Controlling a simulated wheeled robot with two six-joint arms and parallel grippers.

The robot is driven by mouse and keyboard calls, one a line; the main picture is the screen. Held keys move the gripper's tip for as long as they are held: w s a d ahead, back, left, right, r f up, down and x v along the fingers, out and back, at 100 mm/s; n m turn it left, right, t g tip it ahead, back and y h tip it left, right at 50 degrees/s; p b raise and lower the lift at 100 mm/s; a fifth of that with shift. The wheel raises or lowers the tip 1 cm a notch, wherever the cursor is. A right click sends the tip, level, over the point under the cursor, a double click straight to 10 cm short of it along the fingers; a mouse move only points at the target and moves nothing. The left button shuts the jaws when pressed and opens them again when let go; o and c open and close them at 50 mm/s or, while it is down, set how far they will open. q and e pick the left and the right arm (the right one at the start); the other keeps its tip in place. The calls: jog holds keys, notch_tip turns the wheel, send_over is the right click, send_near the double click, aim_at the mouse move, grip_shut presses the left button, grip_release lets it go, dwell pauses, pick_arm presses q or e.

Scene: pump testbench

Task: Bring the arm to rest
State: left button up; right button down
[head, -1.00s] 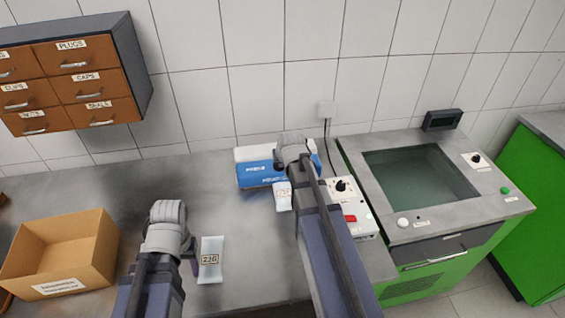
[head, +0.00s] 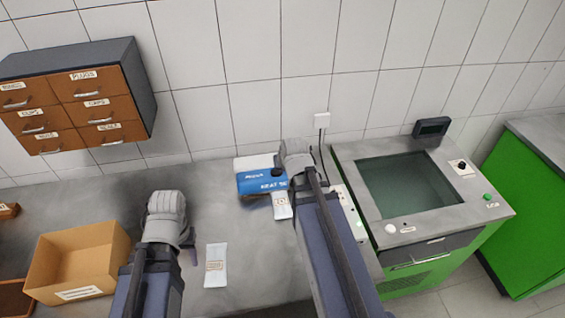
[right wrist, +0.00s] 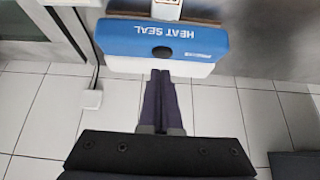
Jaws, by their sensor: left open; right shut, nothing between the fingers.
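My left gripper (head: 192,255) hangs over the bench at the front left. One dark fingertip shows beside the grey wrist, just left of a pale pouch (head: 216,265) lying on the bench. The left gripper is open and apart from the pouch. My right arm reaches toward the blue and white heat sealer (head: 262,180); its wrist hides its gripper in the head view. In the right wrist view my right gripper (right wrist: 160,73) is shut and empty, its tips pointing at the heat sealer (right wrist: 165,43). Contact cannot be told.
A second labelled pouch (head: 281,207) lies in front of the sealer. An open cardboard box (head: 78,262) stands at the left, below a wall drawer cabinet (head: 85,95). A green machine with a dark glass top (head: 408,185) stands right of my right arm.

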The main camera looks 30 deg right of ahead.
dwell(0.4)
jog(key=s+a+f+n+g+b, duration=0.2)
jog(key=s+a, duration=0.6)
jog(key=a, duration=0.4)
jog(key=s+a+f+n+g+b, duration=0.2)
jog(key=s+a+f+n+g, duration=0.2)
jog(key=a, duration=0.8)
jog(key=s+f, duration=0.2)
jog(key=s, duration=0.2)
jog(key=shift+a+n+g+b, duration=0.25)
jog(key=shift+n+g+b, duration=0.15)
